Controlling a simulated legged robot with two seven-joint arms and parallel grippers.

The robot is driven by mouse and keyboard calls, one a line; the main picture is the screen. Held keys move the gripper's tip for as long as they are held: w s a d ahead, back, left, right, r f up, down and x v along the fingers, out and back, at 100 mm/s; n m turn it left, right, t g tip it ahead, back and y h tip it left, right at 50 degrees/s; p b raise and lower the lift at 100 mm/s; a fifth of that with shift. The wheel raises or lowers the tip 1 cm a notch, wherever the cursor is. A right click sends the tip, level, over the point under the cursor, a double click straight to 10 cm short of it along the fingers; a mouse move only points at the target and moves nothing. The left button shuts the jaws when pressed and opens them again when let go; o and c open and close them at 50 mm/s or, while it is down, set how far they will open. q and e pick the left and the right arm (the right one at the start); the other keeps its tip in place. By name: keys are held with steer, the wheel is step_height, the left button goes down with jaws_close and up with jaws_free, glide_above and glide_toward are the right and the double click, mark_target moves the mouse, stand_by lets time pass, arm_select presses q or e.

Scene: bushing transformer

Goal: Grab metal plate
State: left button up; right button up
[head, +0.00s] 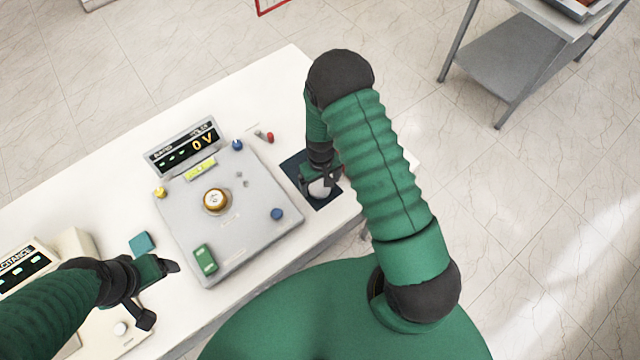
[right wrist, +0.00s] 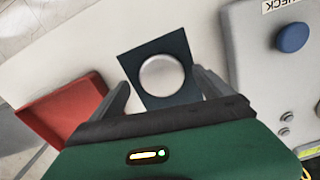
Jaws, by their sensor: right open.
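The metal plate, a round silver disc (right wrist: 161,75), lies on a dark blue square mat (right wrist: 136,62) on the white table. In the head view the disc (head: 321,190) is partly covered by my right gripper (head: 320,180). My right gripper also shows in the right wrist view (right wrist: 163,90), with its two fingers apart on either side of the disc. It does not visibly hold the disc, and I cannot tell the height left between them. My left gripper (head: 160,292) is open and empty above the table's left part.
A grey test panel (head: 240,225) with a 0 V display (head: 185,147) stands left of the mat. A red tray (right wrist: 62,108) lies on the other side in the right wrist view. A beige instrument (head: 75,245) is near my left gripper. A grey cart (head: 510,60) stands apart.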

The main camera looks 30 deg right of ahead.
steer(key=shift+w+a+f, duration=0.1)
steer(key=shift+f, duration=0.55)
steer(key=c, duration=1.7)
steer(key=shift+o, duration=0.2)
steer(key=shift+r, duration=0.1)
